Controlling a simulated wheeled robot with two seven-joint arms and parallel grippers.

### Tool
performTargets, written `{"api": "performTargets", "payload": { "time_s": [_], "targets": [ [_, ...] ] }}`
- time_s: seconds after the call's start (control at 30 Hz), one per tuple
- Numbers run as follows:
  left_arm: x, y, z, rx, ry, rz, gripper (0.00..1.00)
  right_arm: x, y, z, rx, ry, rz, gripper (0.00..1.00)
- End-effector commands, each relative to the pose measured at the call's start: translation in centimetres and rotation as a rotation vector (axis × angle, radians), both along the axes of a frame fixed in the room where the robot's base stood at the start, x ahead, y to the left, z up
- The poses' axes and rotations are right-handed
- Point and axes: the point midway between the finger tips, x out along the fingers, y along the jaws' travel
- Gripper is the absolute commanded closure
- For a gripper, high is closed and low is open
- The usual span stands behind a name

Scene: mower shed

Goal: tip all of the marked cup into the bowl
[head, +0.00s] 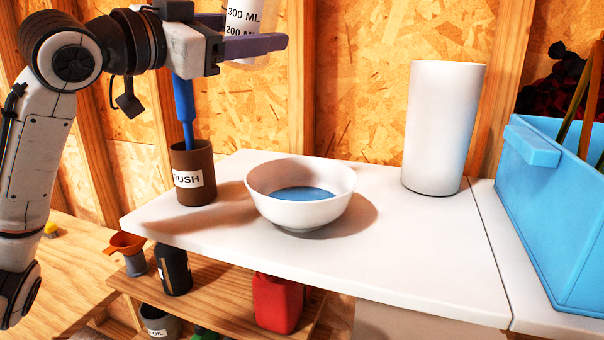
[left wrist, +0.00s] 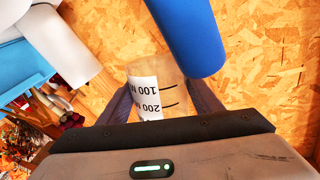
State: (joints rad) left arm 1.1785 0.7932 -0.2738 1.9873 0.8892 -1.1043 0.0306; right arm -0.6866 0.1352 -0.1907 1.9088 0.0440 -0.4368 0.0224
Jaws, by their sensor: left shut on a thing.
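The marked cup (head: 243,14), pale and see-through with a white "300 ML / 200 ML" label, is at the top edge of the head view, nearly upright, its top cut off. My left gripper (head: 250,36) is shut on it, high above the table and up to the left of the bowl. The left wrist view shows the cup (left wrist: 147,92) between the gripper's fingers (left wrist: 160,104). What the cup holds cannot be made out. The white bowl (head: 300,213) stands upright on the white table with blue liquid inside. My right gripper is not in view.
A brown pot (head: 196,160) labelled "…RUSH" holds a tall blue handle (head: 184,100) close to my left gripper. A white cylinder (head: 440,125) stands behind right of the bowl, and a blue caddy (head: 550,210) at the right. The white table (head: 420,250) is clear in front.

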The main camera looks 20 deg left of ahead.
Motion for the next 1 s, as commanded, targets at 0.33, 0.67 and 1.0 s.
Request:
{"api": "performTargets", "payload": {
  "time_s": [0.33, 0.67, 1.0],
  "targets": [
    [0.8, 1.2, 0.6, -0.283, 0.176, -0.002, 0.68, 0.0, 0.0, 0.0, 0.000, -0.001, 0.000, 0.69],
    [0.8, 1.3, 3.9, -0.324, 0.197, -0.004, 0.68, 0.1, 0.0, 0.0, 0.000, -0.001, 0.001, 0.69],
    [0.9, 1.3, 6.4, -0.320, 0.200, -0.002, 0.68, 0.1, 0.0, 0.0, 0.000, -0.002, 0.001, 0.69]
  ]
}}
